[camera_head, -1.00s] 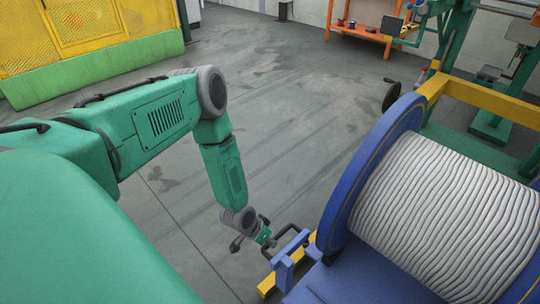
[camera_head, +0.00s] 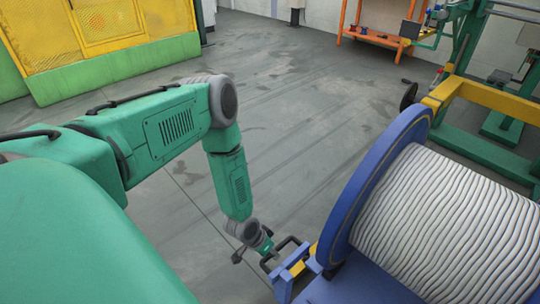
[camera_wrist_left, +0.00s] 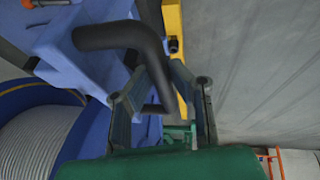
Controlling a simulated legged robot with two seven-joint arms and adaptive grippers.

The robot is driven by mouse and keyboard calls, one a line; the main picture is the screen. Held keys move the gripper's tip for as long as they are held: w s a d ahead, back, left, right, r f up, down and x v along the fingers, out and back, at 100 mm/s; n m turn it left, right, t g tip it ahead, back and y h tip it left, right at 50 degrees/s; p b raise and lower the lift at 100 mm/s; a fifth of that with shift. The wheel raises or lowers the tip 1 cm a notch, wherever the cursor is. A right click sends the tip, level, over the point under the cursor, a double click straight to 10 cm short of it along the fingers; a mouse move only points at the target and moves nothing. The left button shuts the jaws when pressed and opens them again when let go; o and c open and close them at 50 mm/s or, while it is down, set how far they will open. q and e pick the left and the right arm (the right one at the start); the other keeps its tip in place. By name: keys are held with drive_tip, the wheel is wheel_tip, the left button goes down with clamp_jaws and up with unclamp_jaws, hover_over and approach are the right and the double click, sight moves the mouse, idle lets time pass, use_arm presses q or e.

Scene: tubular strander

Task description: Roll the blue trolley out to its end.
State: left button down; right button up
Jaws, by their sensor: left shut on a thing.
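The blue trolley (camera_head: 350,283) is at the bottom right of the head view and carries a large reel with a blue flange (camera_head: 378,190) and pale windings. A dark bent handle (camera_head: 290,241) sticks out from its blue bracket (camera_head: 284,284). My left gripper (camera_head: 268,252) is at this handle, its fingers shut on the bar. In the left wrist view the handle (camera_wrist_left: 125,38) runs between the fingers of my left gripper (camera_wrist_left: 165,100). The fingers hide part of the bar. My right gripper is not in view.
A yellow beam (camera_head: 490,95) and a green machine frame (camera_head: 462,40) stand behind the reel. A yellow mesh guard (camera_head: 95,30) is at the upper left. The grey floor between is clear; an orange bench (camera_head: 375,38) stands at the back.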

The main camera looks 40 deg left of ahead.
use_arm(q)
drive_tip(key=shift+w+a+r, duration=0.1)
drive_tip(key=shift+w+r, duration=0.25)
drive_tip(key=shift+w, duration=0.45)
drive_tip(key=c, duration=1.5)
unclamp_jaws()
drive_tip(key=shift+s+r, duration=0.15)
drive_tip(key=shift+s, duration=0.2)
drive_tip(key=v, duration=1.1)
drive_tip(key=shift+s+r, duration=0.25)
drive_tip(key=shift+s, duration=0.05)
